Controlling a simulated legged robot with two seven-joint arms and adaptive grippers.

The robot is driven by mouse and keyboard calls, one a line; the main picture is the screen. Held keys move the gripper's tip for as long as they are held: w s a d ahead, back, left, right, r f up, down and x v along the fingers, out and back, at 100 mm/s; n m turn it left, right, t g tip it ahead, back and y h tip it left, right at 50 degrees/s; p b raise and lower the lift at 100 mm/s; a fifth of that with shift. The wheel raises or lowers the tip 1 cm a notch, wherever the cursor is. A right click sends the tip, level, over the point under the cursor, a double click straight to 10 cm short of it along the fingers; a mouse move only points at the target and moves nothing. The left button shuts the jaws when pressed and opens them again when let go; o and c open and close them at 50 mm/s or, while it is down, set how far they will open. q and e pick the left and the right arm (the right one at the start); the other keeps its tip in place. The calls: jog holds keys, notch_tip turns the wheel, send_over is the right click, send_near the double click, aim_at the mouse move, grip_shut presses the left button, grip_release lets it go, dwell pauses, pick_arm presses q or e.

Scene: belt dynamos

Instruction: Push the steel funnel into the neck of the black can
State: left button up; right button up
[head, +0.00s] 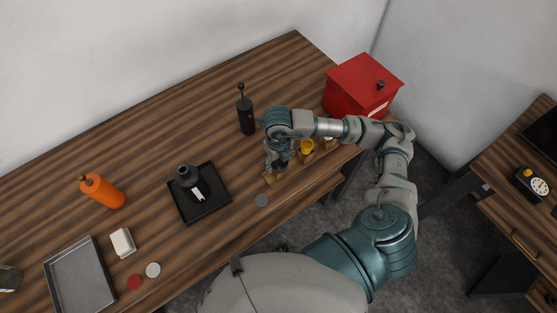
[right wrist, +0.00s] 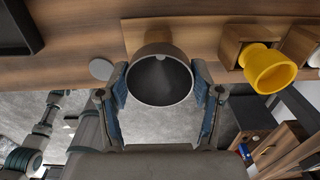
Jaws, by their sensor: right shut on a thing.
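The black can (head: 187,176) stands upright on a black tray (head: 206,212) left of the middle in the head view. It bears a white label. My right gripper (head: 277,160) is right of the can, at the wooden rack near the table's front edge. In the right wrist view the steel funnel (right wrist: 161,82) sits between the fingers of my right gripper (right wrist: 162,92), which are shut on it. Its wide grey mouth faces the camera. Its spout is hidden, and my gripper hides most of the funnel in the head view. My left gripper is not in view.
A yellow funnel (head: 306,147) sits in the wooden rack beside the gripper and shows in the right wrist view (right wrist: 268,70). A dark cylinder with a knob (head: 245,115) stands behind. A red box (head: 362,86) is at right, an orange bottle (head: 103,192) at left.

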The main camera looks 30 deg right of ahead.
jog(key=shift+a+r+p, duration=0.15)
jog(key=shift+r+p, duration=0.2)
jog(key=shift+r, duration=0.45)
jog(key=shift+d+r+p, duration=0.2)
jog(key=shift+r+p, duration=0.3)
jog(key=shift+r, duration=0.05)
jog(key=shift+d+r+p, duration=0.1)
jog(key=shift+r+p, duration=0.25)
jog(key=shift+r, duration=0.45)
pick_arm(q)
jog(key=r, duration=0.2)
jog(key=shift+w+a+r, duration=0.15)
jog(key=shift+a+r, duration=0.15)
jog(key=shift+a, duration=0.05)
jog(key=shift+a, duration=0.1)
pick_arm(e)
jog(key=shift+a, duration=0.25)
